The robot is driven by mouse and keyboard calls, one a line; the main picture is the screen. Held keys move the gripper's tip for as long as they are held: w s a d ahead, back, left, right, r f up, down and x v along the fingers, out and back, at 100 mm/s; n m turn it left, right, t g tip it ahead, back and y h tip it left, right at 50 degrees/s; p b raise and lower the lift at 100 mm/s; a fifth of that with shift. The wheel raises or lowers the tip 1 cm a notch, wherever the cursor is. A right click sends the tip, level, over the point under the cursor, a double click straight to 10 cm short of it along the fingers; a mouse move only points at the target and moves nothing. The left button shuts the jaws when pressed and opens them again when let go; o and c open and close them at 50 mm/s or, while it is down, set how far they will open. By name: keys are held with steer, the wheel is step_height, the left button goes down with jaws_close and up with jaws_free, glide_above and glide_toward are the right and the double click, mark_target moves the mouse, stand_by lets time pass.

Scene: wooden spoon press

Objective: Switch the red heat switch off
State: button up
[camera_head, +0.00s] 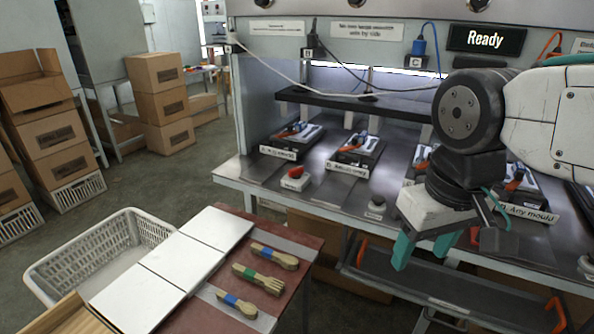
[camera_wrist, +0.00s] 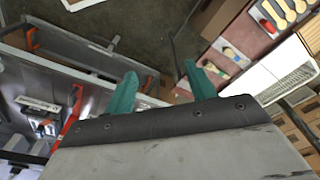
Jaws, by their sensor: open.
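A red switch (camera_head: 296,172) stands on a small block with a white label, near the front left edge of the metal bench (camera_head: 238,176) in the head view. The label is too small to read, and I cannot tell which way the switch is set. My gripper (camera_head: 424,250) hangs in front of the bench, to the right of and nearer than the switch, apart from it. Its teal fingers are spread and empty, as the wrist view (camera_wrist: 160,84) also shows. I cannot make out the red switch in the wrist view.
A grey button (camera_head: 376,206) sits on the bench right of the switch. Several labelled moulds (camera_head: 357,150) stand behind. A side table with white panels (camera_head: 183,260) and banded wooden pieces (camera_head: 258,279) is at front left, beside a white basket (camera_head: 80,261). A display (camera_head: 486,40) reads "Ready".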

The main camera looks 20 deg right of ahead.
steer(key=c, duration=0.3)
steer(key=m+g, duration=0.3)
steer(key=m, duration=0.7)
glide_above(296, 168)
steer(key=s, duration=0.5)
steer(key=f, duration=1.2)
steer(key=shift+w+d, duration=0.1)
steer(key=shift+w, duration=0.1)
steer(key=shift+c, duration=0.2)
steer(key=w, duration=0.1)
steer(key=w+m, duration=0.1)
steer(key=w+t, duration=0.1)
steer(key=shift+w+r+m, duration=0.1)
steer(key=shift+r+m, duration=0.15)
steer(key=shift+m, duration=0.05)
steer(key=shift+w+r+m+t, duration=0.3)
steer(key=shift+w+r+m, duration=0.4)
steer(key=shift+r, duration=0.35)
steer(key=shift+w+r+m, duration=0.1)
steer(key=shift+r+m, duration=0.3)
steer(key=shift+f+m, duration=0.35)
steer(key=shift+m, duration=0.05)
step_height(296, 168, down, 7)
steer(key=shift+f, duration=0.15)
